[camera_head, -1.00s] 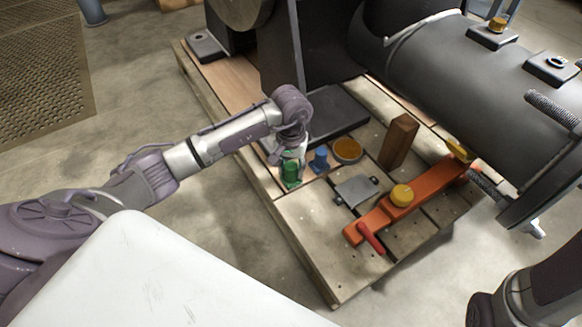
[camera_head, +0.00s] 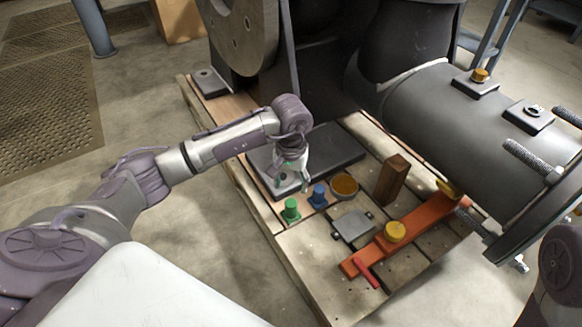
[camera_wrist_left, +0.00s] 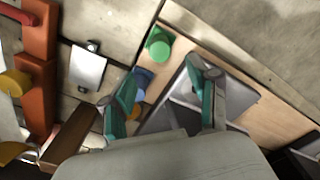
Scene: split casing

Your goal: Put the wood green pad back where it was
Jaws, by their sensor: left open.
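The green pad (camera_head: 291,209), with a round green knob, sits on the wooden pallet, left of a small blue piece (camera_head: 318,196). In the left wrist view the green pad (camera_wrist_left: 159,43) shows near the top, beyond the fingertips and apart from them. My left gripper (camera_head: 293,183) is open and appears empty. It hangs over the front part of a dark grey plate, just behind the green pad. Its two teal fingers (camera_wrist_left: 163,83) are spread in the wrist view. My right arm shows only at the right edge, with its gripper out of view.
The pallet (camera_head: 301,260) also holds an amber round dish (camera_head: 344,186), a brown wood block (camera_head: 392,179), a grey metal plate (camera_head: 353,228) and an orange bar (camera_head: 410,232) with a red handle. A large dark machine (camera_head: 335,60) stands behind. Bare floor lies left of the pallet.

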